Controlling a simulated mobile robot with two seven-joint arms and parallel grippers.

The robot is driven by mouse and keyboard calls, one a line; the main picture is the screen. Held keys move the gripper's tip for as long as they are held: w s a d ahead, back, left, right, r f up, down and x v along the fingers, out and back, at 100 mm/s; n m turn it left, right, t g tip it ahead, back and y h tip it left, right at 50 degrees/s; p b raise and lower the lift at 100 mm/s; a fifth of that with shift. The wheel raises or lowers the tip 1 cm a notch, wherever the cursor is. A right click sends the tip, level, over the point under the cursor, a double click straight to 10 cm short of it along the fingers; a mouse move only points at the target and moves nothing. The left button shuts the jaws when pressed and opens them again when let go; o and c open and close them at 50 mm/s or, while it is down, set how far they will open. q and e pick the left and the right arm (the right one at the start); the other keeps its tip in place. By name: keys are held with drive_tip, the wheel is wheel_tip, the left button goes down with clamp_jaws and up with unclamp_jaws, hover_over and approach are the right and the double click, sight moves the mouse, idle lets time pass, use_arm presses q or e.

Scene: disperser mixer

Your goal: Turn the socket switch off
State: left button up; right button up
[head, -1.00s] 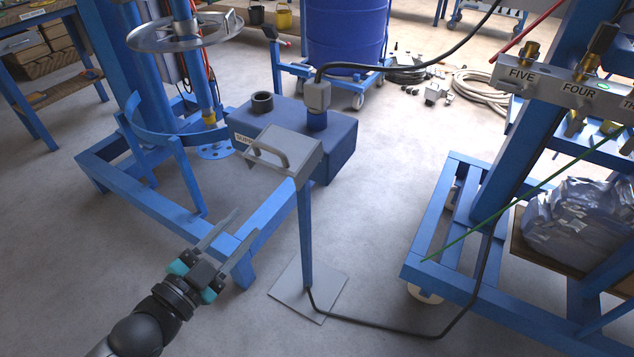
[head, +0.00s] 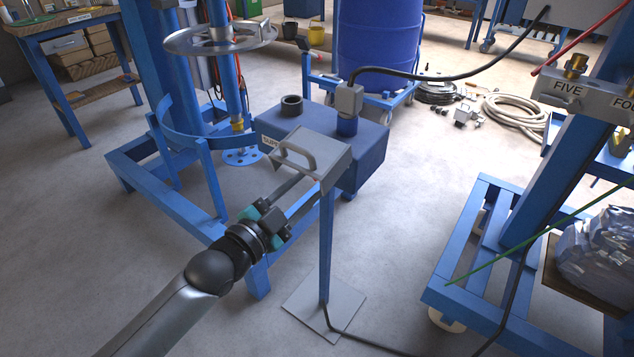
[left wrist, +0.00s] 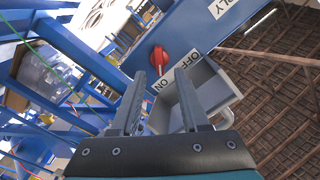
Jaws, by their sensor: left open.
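A red switch knob (left wrist: 160,57) with an OFF–ON label (left wrist: 167,73) sits on a blue panel in the left wrist view. A grey socket box (left wrist: 205,92) with a handle is beside it on the right. In the head view the grey box (head: 325,158) stands on a blue post, and the red knob does not show. My left gripper (head: 308,182) is open with its fingertips close to the grey box. In the left wrist view my left gripper's fingers (left wrist: 160,75) point towards the knob, which lies ahead between them. My right gripper is not in view.
A blue box (head: 365,145) with a plugged black cable stands behind the grey box. The blue mixer frame (head: 165,180) is to the left, and a blue stand (head: 480,240) to the right. The post's grey base plate (head: 325,302) and a cable lie on the floor.

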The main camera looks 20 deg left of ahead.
use_arm(q)
drive_tip(key=shift+b+x, duration=0.65)
drive_tip(key=shift+x, duration=1.55)
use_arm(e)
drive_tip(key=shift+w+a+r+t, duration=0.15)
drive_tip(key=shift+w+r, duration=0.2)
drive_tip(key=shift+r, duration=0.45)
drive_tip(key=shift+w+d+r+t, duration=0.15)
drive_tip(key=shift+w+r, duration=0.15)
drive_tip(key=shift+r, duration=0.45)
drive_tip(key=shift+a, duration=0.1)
use_arm(q)
clamp_jaws()
